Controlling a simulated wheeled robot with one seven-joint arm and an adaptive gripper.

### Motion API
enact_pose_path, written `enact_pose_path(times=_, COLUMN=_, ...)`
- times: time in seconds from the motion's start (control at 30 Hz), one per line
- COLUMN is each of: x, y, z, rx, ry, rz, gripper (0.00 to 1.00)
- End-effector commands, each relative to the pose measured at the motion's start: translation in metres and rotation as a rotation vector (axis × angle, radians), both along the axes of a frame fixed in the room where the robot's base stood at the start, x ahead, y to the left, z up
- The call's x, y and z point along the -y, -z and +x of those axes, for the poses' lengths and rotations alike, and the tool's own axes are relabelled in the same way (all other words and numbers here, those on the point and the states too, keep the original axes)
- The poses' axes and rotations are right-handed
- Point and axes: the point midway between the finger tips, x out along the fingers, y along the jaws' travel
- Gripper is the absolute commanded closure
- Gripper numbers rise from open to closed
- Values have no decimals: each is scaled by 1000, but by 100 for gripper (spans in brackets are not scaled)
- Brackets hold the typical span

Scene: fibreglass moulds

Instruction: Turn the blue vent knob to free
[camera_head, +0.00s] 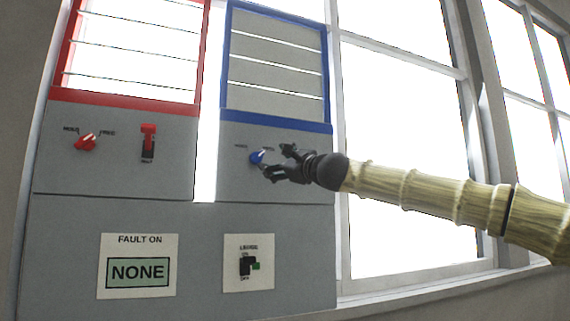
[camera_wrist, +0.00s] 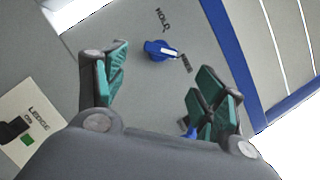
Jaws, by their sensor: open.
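The blue vent knob (camera_head: 257,157) is on the grey panel under the blue-framed louvres. In the wrist view the knob (camera_wrist: 158,50) shows a white line, and its bar points right, close to a partly readable label (camera_wrist: 186,63) that looks like FREE. The HOLD label (camera_wrist: 163,19) is above the knob. My gripper (camera_head: 277,161) is open just right of the knob in the head view. In the wrist view the open fingers (camera_wrist: 163,80) are on both sides below the knob, apart from it, with nothing between them. A blue part (camera_wrist: 191,132) is mostly hidden behind the right finger.
A red knob (camera_head: 86,142) and red switch (camera_head: 148,141) are on the left panel under red-framed louvres. Below are a FAULT ON sign reading NONE (camera_head: 139,271) and a switch plate (camera_head: 249,283). Windows (camera_head: 405,150) stand at the right.

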Motion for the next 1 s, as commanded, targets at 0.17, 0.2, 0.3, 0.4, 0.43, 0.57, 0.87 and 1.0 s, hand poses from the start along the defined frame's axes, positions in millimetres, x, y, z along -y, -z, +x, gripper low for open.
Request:
enact_pose_path(times=0.17, x=12, y=5, z=-17, rx=2, ry=0, rz=0, gripper=30)
enact_pose_path(times=0.2, x=14, y=6, z=-19, rx=1, ry=0, rz=1, gripper=30)
enact_pose_path(times=0.3, x=16, y=8, z=-25, rx=1, ry=-1, rz=0, gripper=30)
enact_pose_path(times=0.4, x=18, y=9, z=-27, rx=1, ry=-1, rz=0, gripper=30)
enact_pose_path(times=0.43, x=19, y=10, z=-28, rx=1, ry=-1, rz=0, gripper=30)
enact_pose_path(times=0.57, x=19, y=10, z=-29, rx=1, ry=-1, rz=0, gripper=30)
enact_pose_path(times=0.87, x=19, y=10, z=-28, rx=1, ry=-1, rz=0, gripper=30)
enact_pose_path(times=1.0, x=19, y=10, z=-28, rx=1, ry=-1, rz=0, gripper=30)
